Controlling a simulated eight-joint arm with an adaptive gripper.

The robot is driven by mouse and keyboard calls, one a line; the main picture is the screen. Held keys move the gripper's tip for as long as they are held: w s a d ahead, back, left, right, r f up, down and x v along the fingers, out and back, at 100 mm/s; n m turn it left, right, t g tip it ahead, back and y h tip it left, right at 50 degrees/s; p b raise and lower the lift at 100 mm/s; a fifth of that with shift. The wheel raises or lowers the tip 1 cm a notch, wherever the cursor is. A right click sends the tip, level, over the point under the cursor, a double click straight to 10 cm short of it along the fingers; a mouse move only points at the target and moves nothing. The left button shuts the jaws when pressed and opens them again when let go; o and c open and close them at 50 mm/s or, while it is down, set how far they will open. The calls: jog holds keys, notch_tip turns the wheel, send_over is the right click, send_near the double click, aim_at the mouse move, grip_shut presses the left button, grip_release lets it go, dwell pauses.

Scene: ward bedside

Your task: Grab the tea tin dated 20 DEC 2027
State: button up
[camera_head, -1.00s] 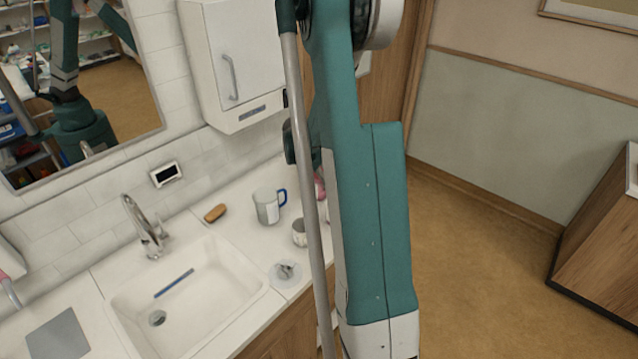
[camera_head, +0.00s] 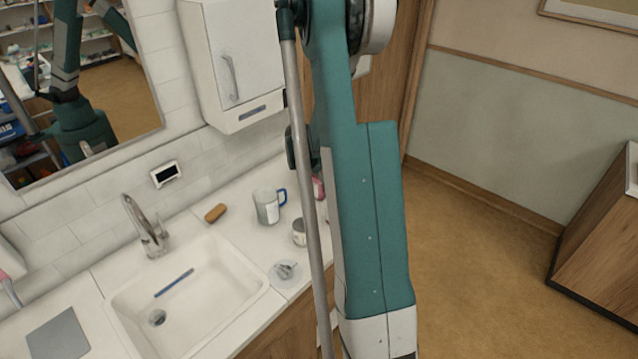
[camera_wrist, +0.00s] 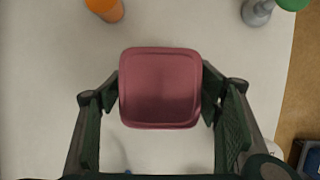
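A pink tin (camera_wrist: 160,88) with a rounded square lid is seen from above in the wrist view, upright on a pale surface. My gripper (camera_wrist: 160,85) has one finger on either side of it, both very close to its sides. The frames do not show whether the fingers press on it. No date is readable on the tin. In the head view a pink thing (camera_head: 318,188) shows beside my arm on the counter, mostly hidden.
An orange item (camera_wrist: 105,8) and a grey item (camera_wrist: 257,12) beside a green one (camera_wrist: 292,3) stand beyond the tin. On the counter are a mug with a blue handle (camera_head: 268,207), a small pot (camera_head: 299,232) and a sink (camera_head: 190,290). A white cabinet (camera_head: 230,70) hangs above.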

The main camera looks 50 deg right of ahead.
jog(key=c, duration=0.9)
jog(key=shift+r, duration=0.1)
jog(key=shift+r, duration=4.9)
